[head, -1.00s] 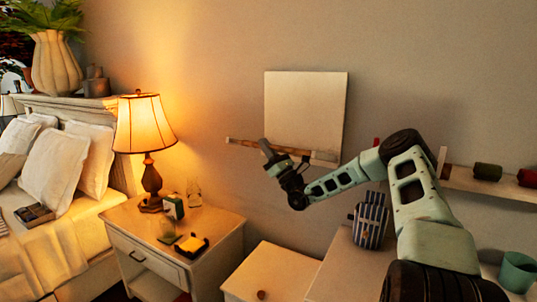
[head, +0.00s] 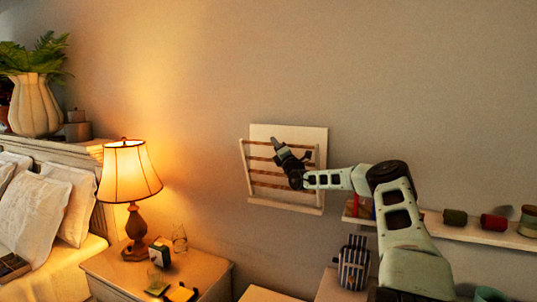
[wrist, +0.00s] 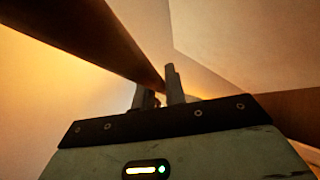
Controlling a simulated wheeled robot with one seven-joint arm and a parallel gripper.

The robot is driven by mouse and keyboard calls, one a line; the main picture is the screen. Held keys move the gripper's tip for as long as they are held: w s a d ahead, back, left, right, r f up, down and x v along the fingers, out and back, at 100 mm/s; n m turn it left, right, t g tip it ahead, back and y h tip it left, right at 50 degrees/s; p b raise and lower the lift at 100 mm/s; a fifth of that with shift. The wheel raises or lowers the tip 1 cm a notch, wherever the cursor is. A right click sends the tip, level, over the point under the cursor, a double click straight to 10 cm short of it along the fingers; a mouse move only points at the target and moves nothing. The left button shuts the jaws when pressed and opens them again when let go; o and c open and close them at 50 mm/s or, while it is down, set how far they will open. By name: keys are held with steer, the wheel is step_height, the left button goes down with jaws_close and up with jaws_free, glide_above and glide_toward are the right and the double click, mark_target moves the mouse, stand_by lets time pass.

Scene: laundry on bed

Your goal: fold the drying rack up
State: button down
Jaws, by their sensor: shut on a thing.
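The drying rack is mounted on the wall, with a white back panel (head: 302,135) and a hinged white frame (head: 246,170) carrying several wooden bars (head: 266,185). The frame is swung up in front of the panel, its left side standing out to the left of it. My gripper (head: 279,146) is at the upper part of the frame, shut on a wooden bar, which also shows dark in the wrist view (wrist: 95,42). The fingers (wrist: 155,92) are on either side of the bar there. My gripper and wrist hide part of the bars and panel.
A lit lamp (head: 130,170) stands on the nightstand (head: 205,280) at the lower left. A wall shelf (head: 480,233) with several spools is right of the rack, behind my arm. A striped container (head: 354,264) stands below. The wall above the rack is clear.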

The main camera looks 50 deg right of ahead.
steer(key=shift+w+d+r+m+g+h+p, duration=0.15)
steer(key=shift+w+d+m+g+h, duration=0.2)
steer(key=shift+d, duration=0.55)
steer(key=shift+w+d+r+m+g+h+p, duration=0.1)
steer(key=shift+w+d+r+m+g, duration=0.15)
steer(key=shift+d+m, duration=0.5)
steer(key=shift+w+d+r+m+g+h+p, duration=0.1)
steer(key=shift+w+d+m+g+h, duration=0.25)
steer(key=shift+d, duration=0.65)
